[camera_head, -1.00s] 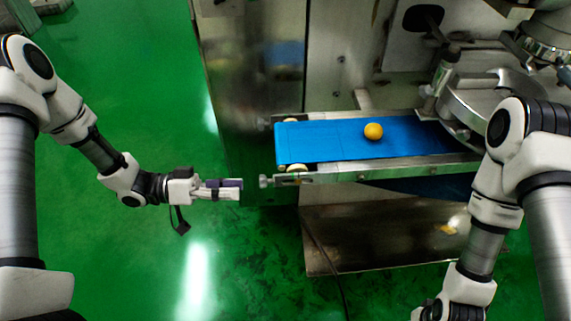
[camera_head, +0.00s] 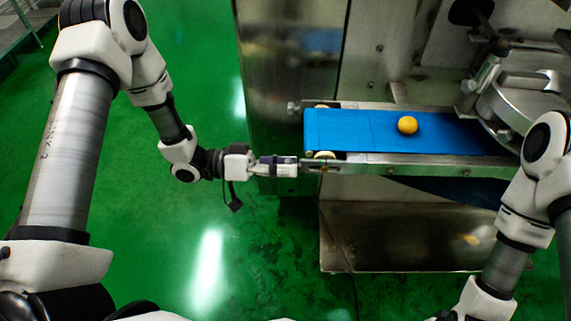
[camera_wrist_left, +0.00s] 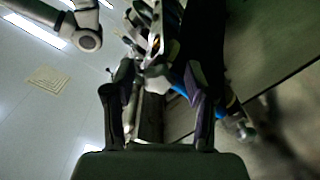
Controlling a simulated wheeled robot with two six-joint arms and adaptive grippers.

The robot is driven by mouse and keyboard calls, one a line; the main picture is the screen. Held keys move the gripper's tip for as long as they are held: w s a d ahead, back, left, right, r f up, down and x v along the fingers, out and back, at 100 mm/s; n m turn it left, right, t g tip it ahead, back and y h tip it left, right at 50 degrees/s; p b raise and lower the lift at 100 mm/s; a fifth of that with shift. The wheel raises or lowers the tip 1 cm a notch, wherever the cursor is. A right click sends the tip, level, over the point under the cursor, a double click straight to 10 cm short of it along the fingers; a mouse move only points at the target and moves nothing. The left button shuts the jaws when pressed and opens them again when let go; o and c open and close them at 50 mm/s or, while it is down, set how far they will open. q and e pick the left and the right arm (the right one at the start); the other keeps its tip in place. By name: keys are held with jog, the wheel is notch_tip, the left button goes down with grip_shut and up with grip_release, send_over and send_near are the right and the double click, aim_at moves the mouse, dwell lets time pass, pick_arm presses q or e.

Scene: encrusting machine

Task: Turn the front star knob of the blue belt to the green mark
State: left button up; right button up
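The blue belt (camera_head: 350,132) lies in a steel frame. My left gripper (camera_head: 287,167) is level with the near rail, its fingertips at the rail's left end where the front star knob sits. The fingers cover the knob in the head view, so I cannot tell whether they touch it. In the left wrist view the two fingers (camera_wrist_left: 157,75) stand apart, with dim machine parts beyond them; I cannot make out the knob there. The green mark cannot be made out. My right arm runs out of the bottom of the head view, its gripper unseen.
A yellow-orange ball (camera_head: 407,125) rests on the belt. The rear knob (camera_head: 292,107) sticks out at the far rail's left end. A steel cabinet (camera_head: 290,70) stands behind, and a metal tray (camera_head: 400,235) is below the belt. The green floor at left is free.

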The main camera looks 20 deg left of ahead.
pick_arm(q)
grip_shut()
jog(key=shift+m, duration=0.4)
